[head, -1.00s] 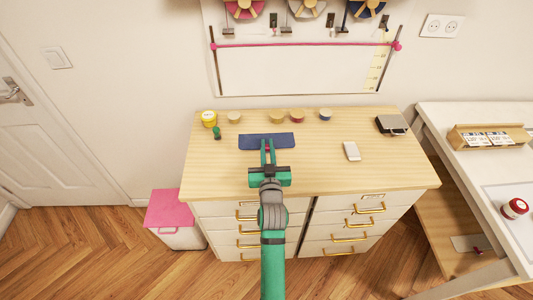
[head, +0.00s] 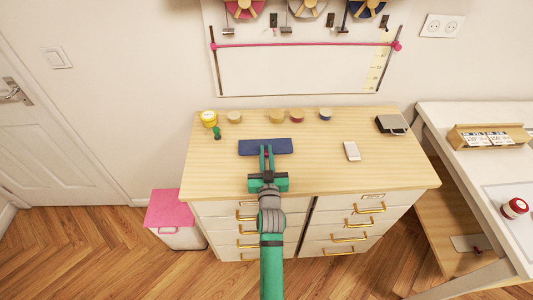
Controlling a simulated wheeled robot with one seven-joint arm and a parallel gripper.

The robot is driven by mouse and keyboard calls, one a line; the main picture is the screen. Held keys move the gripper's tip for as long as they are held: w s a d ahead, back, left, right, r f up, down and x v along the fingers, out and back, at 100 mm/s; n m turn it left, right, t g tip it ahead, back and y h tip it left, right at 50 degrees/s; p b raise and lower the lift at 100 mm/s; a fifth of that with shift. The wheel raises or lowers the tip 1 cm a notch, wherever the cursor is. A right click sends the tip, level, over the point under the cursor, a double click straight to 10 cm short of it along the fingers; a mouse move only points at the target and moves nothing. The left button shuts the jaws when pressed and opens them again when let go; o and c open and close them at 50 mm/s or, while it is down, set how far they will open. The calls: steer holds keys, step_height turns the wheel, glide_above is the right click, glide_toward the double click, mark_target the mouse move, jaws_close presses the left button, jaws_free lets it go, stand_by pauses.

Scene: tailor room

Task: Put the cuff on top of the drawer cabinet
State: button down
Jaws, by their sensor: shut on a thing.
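The cuff, a dark blue flat rectangular piece (head: 282,146), is at the fingertips of my gripper (head: 266,156). White drawers with gold handles show below the top.
Several small round containers stand along the cabinet's back edge, among them a yellow one (head: 209,118). A small green object (head: 217,133) is left of the cuff. A white block (head: 352,151) and a black box (head: 391,124) lie to the right.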

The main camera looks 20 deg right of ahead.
steer(key=shift+s+f, duration=0.1)
steer(key=shift+f, duration=0.8)
steer(key=c, duration=1.8)
jaws_free()
steer(key=shift+f, duration=0.1)
steer(key=v, duration=0.3)
steer(key=r+v, duration=0.1)
steer(key=v, duration=0.3)
steer(key=r+v, duration=0.1)
steer(key=v, duration=0.2)
steer(key=shift+s+a, duration=0.25)
steer(key=shift+s, duration=0.7)
steer(key=shift+w, duration=0.15)
